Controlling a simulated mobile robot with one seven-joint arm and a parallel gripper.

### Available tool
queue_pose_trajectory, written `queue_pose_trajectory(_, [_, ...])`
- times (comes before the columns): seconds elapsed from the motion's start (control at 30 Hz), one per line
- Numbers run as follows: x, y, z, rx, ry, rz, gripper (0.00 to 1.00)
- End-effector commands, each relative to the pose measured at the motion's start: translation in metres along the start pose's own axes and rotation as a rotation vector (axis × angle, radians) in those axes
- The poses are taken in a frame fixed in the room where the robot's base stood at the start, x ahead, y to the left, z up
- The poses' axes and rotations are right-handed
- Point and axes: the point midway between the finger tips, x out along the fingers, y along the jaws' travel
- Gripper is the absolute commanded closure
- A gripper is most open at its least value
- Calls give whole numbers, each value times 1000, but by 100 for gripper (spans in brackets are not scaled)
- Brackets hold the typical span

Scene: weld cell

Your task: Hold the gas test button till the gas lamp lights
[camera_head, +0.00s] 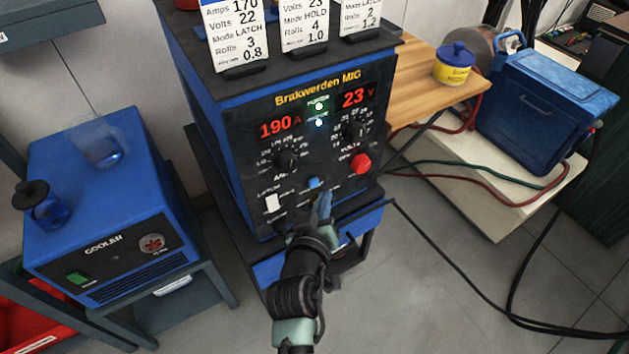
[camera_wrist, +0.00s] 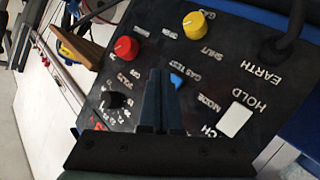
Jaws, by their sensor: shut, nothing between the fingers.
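The blue welder (camera_head: 220,115) stands ahead, its dark front panel facing me. The gas test button (camera_head: 313,183) is a small blue button low on the panel. In the wrist view the blue button (camera_wrist: 177,80) shows beside the fingertips, partly covered, by its "GAS TEST" label. My gripper (camera_head: 323,203) is shut and empty, its tips at or just in front of the button; I cannot tell whether they touch it. It also shows in the wrist view (camera_wrist: 160,75). Two small lamps glow between the displays, a greenish upper lamp (camera_head: 319,105) and a bluish lower lamp (camera_head: 319,122); their labels are too small to read surely.
Near the button are a red knob (camera_head: 360,163), a white mode switch (camera_head: 272,203) and a yellow open/shut knob (camera_wrist: 194,24). The displays read 190 and 23. A blue cooler (camera_head: 95,200) stands left, a wooden bench (camera_head: 425,60) right. Cables cross the floor at right.

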Motion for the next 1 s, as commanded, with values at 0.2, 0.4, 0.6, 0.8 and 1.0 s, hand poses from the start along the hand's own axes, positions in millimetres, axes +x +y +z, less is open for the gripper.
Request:
queue_pose_trajectory(0.2, [-17, 13, 10, 0, -4, 0, 100])
queue_pose_trajectory(0.4, [-28, 21, 18, 0, -2, 0, 100])
queue_pose_trajectory(0.6, [-29, 21, 21, 1, -1, 1, 100])
queue_pose_trajectory(0.8, [-29, 21, 20, 0, -1, 1, 100])
queue_pose_trajectory(1.0, [-29, 22, 18, 2, 2, 2, 100])
